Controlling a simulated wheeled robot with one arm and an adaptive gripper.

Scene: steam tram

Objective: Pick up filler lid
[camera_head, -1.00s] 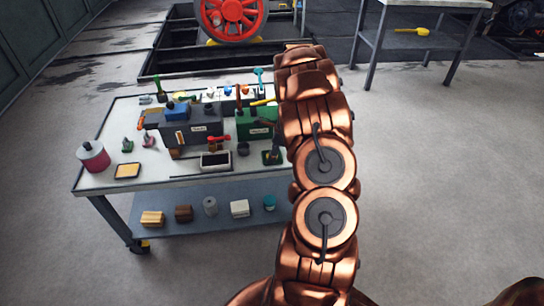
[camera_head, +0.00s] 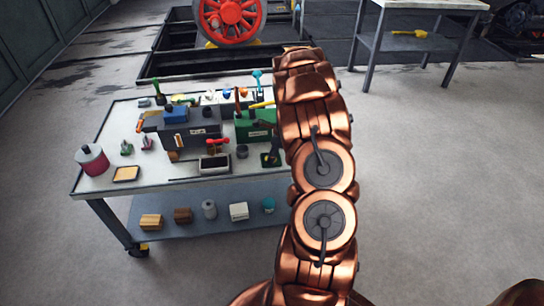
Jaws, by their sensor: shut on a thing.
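I cannot pick out the filler lid for sure among the small parts on the workbench (camera_head: 95,180). My copper arm rises through the middle of the picture and reaches over the bench's right end. Its far end bends away behind its own upper links, so my gripper and anything in it are hidden. A red handled part (camera_head: 217,142) stands behind a small dark tray (camera_head: 214,165). A dark upright part on a green base (camera_head: 270,160) stands close beside my arm in the picture.
The bench also holds a grey toolbox (camera_head: 185,143), a green box (camera_head: 243,129), a dark red can (camera_head: 92,159) and small tools. Its lower shelf (camera_head: 180,232) carries several blocks and cans. Another table (camera_head: 420,48) stands back right. The floor (camera_head: 440,170) at right is clear.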

